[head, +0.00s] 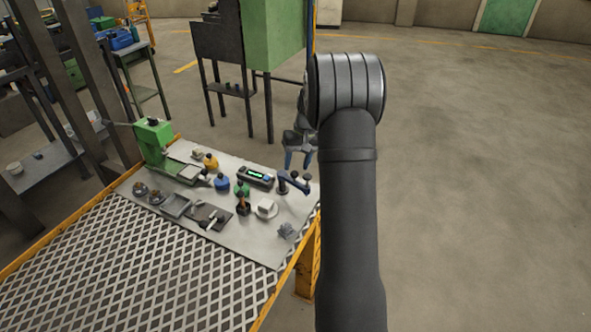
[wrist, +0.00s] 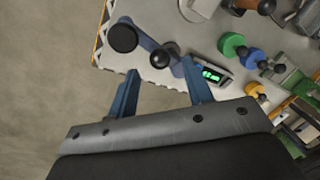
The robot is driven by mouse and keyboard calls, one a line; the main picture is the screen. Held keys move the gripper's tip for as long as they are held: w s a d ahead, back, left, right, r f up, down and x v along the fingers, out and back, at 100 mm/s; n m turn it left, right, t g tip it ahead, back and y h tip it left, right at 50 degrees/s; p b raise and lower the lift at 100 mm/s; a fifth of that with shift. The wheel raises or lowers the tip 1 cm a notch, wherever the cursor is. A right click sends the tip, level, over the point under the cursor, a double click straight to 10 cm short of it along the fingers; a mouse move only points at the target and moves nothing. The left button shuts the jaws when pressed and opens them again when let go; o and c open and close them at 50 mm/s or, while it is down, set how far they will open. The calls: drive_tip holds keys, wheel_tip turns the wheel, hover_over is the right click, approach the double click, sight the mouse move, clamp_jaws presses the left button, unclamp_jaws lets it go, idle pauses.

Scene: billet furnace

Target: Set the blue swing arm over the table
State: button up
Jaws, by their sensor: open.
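The blue swing arm (head: 293,181) is at the right end of the grey table top (head: 258,245), on a dark post, reaching toward the table's right edge. In the wrist view the swing arm (wrist: 147,42) runs slantwise, with a black round knob (wrist: 123,38) and a black ball (wrist: 164,55) along it. My gripper (head: 299,160) is open and empty, just behind and above the swing arm in the head view. In the wrist view its blue fingers (wrist: 163,88) are spread below the black ball, apart from it.
A meter with a lit green display (head: 256,177) stands close to the swing arm. Green, blue and yellow knobbed items and a green press (head: 154,139) stand farther left. A white block on a round dish (head: 265,209) lies nearby. Open floor lies beyond the table's right edge.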

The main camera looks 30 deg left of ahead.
drive_tip(key=shift+s+a+f, duration=0.1)
drive_tip(key=shift+f, duration=0.65)
drive_tip(key=shift+s+a+f, duration=0.1)
drive_tip(key=shift+f, duration=0.65)
drive_tip(key=shift+c, duration=0.3)
clamp_jaws()
drive_tip(key=shift+s, duration=0.1)
drive_tip(key=s+a+m+t, duration=0.2)
drive_tip(key=s+a+m, duration=0.2)
drive_tip(key=m, duration=1)
drive_tip(key=shift+s+a+m+t, duration=0.2)
drive_tip(key=shift+a+m+t, duration=0.15)
drive_tip(key=shift+a, duration=0.4)
drive_tip(key=shift+r+m, duration=0.1)
drive_tip(key=shift+m, duration=0.15)
